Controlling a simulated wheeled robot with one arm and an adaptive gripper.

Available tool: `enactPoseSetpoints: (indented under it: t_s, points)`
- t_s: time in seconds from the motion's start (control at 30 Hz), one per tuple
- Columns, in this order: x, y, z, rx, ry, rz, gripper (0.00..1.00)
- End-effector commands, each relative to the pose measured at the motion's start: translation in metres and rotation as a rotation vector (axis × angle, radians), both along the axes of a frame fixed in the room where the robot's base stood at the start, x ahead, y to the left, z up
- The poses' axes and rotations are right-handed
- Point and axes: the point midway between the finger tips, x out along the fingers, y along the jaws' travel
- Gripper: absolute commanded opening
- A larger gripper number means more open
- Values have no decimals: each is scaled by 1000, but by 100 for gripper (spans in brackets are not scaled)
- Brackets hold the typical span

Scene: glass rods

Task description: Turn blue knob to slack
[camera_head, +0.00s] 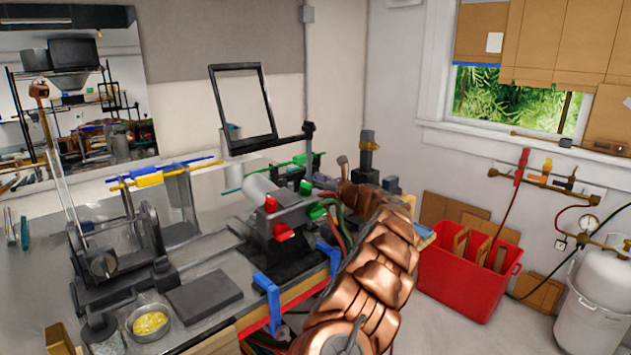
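My copper-coloured arm reaches from the lower middle up to the bench's right end. My gripper (328,184) is at its far end, small and dark among the bench fittings, so I cannot tell whether it is open or shut. Two blue clamp-like pieces sit on the bench's front edge: a left one (266,290) and a right one (331,256). Neither touches my gripper. I cannot make out which blue part is the knob. A grey burner unit (289,218) with red knobs (282,232) and green knobs (317,211) stands just left of my gripper.
A dark lathe-like device (105,262), a dark block (204,296) and a bowl of yellow bits (150,322) are on the bench's left part. A black frame (241,104) stands behind. A red crate (466,276) and white gas cylinder (597,308) stand on the floor at right.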

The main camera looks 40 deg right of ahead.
Motion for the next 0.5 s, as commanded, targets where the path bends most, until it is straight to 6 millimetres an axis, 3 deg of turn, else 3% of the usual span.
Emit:
enactPoseSetpoints:
  t_s: [0.27, 0.5]
  points:
    - [0, -2, -2, -48, -1, 0, 0]
    - [1, -1, -5, -193, 1, 1, 0]
